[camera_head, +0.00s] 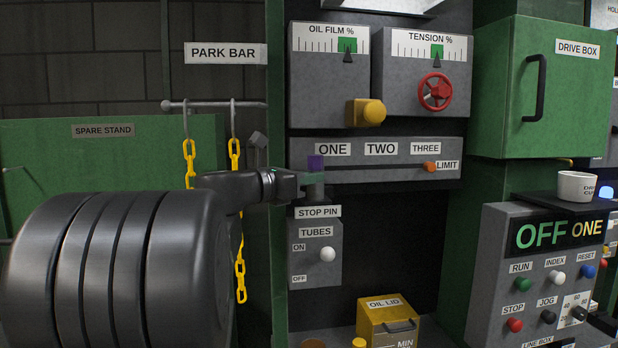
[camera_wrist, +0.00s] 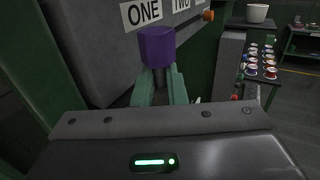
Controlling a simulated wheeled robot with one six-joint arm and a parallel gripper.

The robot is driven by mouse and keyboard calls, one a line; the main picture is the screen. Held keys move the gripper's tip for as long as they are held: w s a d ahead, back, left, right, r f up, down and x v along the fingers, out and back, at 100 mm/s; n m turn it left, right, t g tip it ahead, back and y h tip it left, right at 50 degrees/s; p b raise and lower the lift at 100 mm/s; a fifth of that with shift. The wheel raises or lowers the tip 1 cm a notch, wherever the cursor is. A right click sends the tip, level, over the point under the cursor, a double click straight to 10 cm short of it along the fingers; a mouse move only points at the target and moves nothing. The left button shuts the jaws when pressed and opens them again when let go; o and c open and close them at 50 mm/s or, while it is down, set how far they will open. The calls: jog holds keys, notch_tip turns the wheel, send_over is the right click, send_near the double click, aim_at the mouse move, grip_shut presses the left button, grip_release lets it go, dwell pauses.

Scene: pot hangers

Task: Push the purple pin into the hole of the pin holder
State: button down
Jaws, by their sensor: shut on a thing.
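The purple pin (camera_head: 316,163) is a dark purple block-like head on a grey shaft. It also shows upright in the wrist view (camera_wrist: 157,46). My gripper (camera_head: 312,180) has green fingers, which show in the wrist view (camera_wrist: 160,88) on both sides of the grey shaft just under the purple head. It is shut on the pin. The pin holder (camera_head: 314,193) is a small grey piece above the STOP PIN label, just below my fingers. The hole itself is hidden, and I cannot tell whether the pin's lower end is in it.
A grey panel labelled ONE, TWO, THREE (camera_head: 380,158) with an orange limit knob (camera_head: 429,166) is behind and right of the pin. The TUBES box (camera_head: 316,252) with a white knob is below. Yellow chains (camera_head: 235,155) hang from a bar at left.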

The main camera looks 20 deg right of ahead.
jog(key=c, duration=1.4)
grip_release()
jog(key=shift+f, duration=0.15)
jog(key=shift+a+f, duration=0.1)
jog(key=shift+a+f, duration=0.1)
jog(key=shift+a, duration=0.05)
jog(key=b+v, duration=0.1)
jog(key=v, duration=0.8)
jog(key=b+v, duration=0.1)
jog(key=v, duration=0.3)
jog(key=shift+s+a+r+b, duration=0.15)
jog(key=shift+a+r+b, duration=0.05)
jog(key=shift+r+b, duration=0.1)
jog(key=shift+d, duration=0.1)
jog(key=p+x, duration=0.2)
jog(key=x, duration=1.2)
jog(key=shift+p, duration=0.4)
jog(key=shift+r, duration=0.2)
